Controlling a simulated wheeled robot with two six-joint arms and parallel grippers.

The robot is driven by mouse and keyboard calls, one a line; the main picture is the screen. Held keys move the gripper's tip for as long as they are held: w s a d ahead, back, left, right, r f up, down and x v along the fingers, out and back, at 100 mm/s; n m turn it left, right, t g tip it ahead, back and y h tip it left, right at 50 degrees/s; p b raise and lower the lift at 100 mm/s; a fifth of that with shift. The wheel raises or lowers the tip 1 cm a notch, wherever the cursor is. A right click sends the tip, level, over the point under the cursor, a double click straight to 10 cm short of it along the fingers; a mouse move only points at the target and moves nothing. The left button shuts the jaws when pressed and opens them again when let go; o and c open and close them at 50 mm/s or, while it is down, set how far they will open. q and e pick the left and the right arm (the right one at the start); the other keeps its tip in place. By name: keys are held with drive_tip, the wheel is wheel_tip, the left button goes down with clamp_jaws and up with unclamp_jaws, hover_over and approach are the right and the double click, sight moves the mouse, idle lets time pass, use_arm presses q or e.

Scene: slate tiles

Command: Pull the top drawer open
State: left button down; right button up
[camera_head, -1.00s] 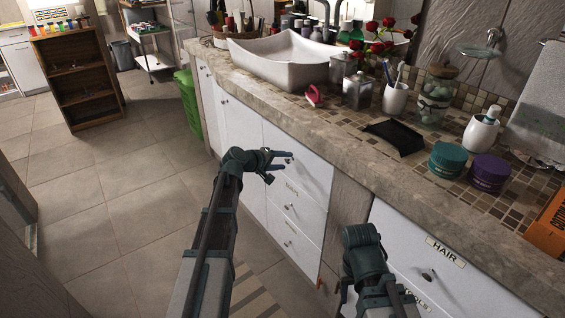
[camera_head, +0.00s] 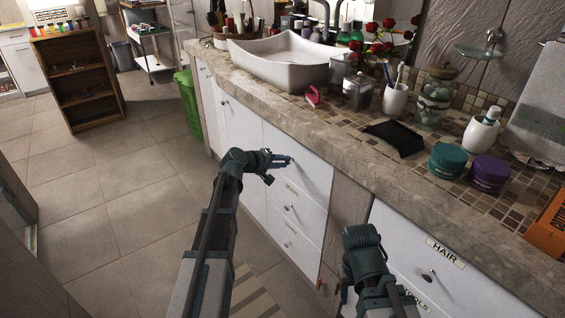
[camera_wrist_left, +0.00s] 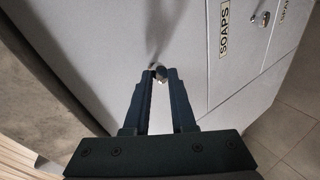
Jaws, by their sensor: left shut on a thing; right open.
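The white top drawer (camera_head: 312,178) is at the top of a stack of drawers under the counter. Its front looks flush with the drawers below. My left gripper (camera_head: 290,161) is at this drawer front, its fingers shut on the small metal knob. In the left wrist view the knob (camera_wrist_left: 161,74) sits between the fingertips, partly hidden by them, against the drawer front (camera_wrist_left: 100,50). My right gripper (camera_head: 346,292) hangs low in front of the HAIR drawer (camera_head: 413,247), open and away from the top drawer. Its fingers are mostly hidden by its wrist.
The stone counter edge (camera_head: 350,155) runs just above the drawers. The SOAPS drawer (camera_wrist_left: 232,75) lies beside the top drawer in the wrist view. The tiled floor (camera_head: 120,200) at left is clear.

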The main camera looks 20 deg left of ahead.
idle(0.8)
use_arm(q)
drive_tip(key=s+a, duration=0.9)
drive_tip(key=s, duration=0.2)
drive_tip(key=s+a, duration=0.9)
drive_tip(key=s, duration=0.3)
drive_tip(key=shift+s+a, duration=0.15)
drive_tip(key=shift+s, duration=0.1)
drive_tip(key=c, duration=0.7)
unclamp_jaws()
drive_tip(key=shift+c, duration=0.2)
drive_tip(key=p+v, duration=0.6)
drive_tip(key=v, duration=0.7)
drive_tip(key=shift+s+a+r, duration=0.2)
drive_tip(key=shift+s, duration=0.05)
